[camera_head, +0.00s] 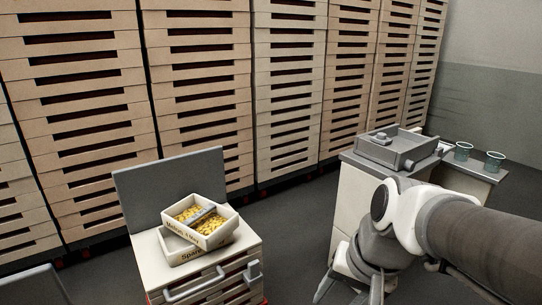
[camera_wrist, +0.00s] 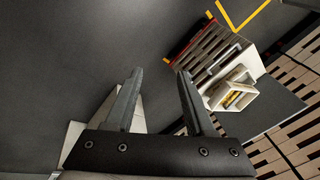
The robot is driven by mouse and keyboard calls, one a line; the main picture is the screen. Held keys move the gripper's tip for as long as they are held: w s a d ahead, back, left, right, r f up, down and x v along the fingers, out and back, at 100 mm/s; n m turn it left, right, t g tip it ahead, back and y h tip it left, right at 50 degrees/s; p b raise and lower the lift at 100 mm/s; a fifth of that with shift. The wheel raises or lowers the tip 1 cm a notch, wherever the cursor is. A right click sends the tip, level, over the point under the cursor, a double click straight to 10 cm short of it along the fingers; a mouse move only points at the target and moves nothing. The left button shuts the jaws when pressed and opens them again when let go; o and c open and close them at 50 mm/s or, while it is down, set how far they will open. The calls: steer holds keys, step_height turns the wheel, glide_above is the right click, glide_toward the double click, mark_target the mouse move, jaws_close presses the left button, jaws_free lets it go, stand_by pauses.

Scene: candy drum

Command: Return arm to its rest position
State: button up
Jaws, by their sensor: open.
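My gripper (camera_wrist: 159,74) is open in the wrist view, with its two grey fingers apart and nothing between them. In the head view my arm reaches in from the right edge and bends downward. The gripper's fingertips are hard to make out there. A cream tray (camera_head: 227,233) holds yellow candies (camera_head: 212,224) with a grey piece lying among them. It sits turned on top of another cream tray (camera_head: 172,256) marked "Spare". Both rest on a slatted cart (camera_head: 243,258). The trays also show in the wrist view, well beyond the fingers.
A pale cabinet (camera_head: 349,199) stands at right with a grey open box (camera_head: 392,160) on top. Stacks of slatted crates (camera_head: 203,90) line the back. Dark floor (camera_head: 300,222) is clear between cart and cabinet.

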steer(key=s+d+r+n+t+h+p, duration=0.1)
steer(key=s+r+n+p, duration=0.1)
steer(key=r+p, duration=0.7)
steer(key=s+d+r+n+t+h+p, duration=0.1)
steer(key=s+d+r+n+p, duration=0.1)
steer(key=r+p, duration=0.7)
step_height(320, 180, up, 5)
steer(key=shift+d+f+t, duration=0.15)
steer(key=shift+d+t, duration=0.05)
steer(key=shift+t, duration=0.2)
steer(key=shift+w+a, duration=0.1)
steer(key=shift+a, duration=0.05)
stand_by(0.6)
